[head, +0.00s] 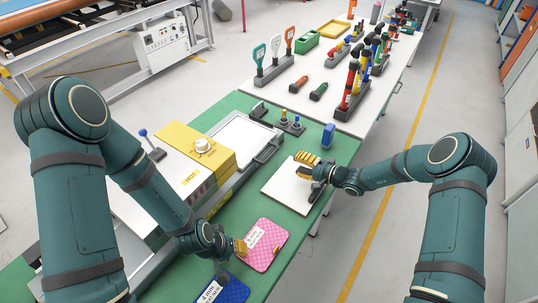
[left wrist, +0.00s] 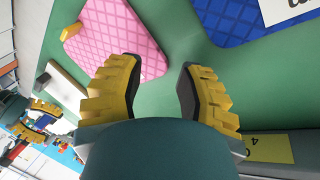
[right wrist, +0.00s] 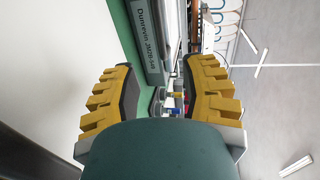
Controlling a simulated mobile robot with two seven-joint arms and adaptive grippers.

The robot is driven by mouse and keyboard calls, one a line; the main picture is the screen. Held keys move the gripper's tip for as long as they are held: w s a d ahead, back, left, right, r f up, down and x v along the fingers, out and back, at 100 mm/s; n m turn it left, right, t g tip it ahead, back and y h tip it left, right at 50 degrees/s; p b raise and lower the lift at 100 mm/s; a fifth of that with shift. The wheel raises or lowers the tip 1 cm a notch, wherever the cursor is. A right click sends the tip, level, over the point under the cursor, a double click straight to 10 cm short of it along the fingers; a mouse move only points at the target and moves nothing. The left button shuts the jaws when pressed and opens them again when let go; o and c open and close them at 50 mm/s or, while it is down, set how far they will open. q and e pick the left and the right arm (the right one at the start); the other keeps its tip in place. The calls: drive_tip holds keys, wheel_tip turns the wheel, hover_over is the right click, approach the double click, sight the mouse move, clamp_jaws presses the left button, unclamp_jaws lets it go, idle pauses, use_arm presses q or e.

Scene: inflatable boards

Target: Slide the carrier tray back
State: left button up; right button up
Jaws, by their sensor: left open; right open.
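What looks like the carrier tray (head: 243,137) is a white flat panel in a grey frame, with a bar handle (head: 268,152) on its right side. It extends from beside the yellow press head (head: 194,158) marked HOT. My left gripper (head: 232,252) is open and empty, low over the table near the pink quilted piece (head: 266,244). It also shows in the left wrist view (left wrist: 158,82). My right gripper (head: 312,172) is open over the white board (head: 285,187), apart from the tray handle. It also shows in the right wrist view (right wrist: 156,85).
A blue quilted piece (head: 223,290) lies at the table's front. The white table (head: 350,122) behind carries tools. Green tabletop is clear between the tray and white board.

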sight(272, 154)
drive_tip(key=x, duration=1.2)
drive_tip(key=shift+o, duration=0.3)
clamp_jaws()
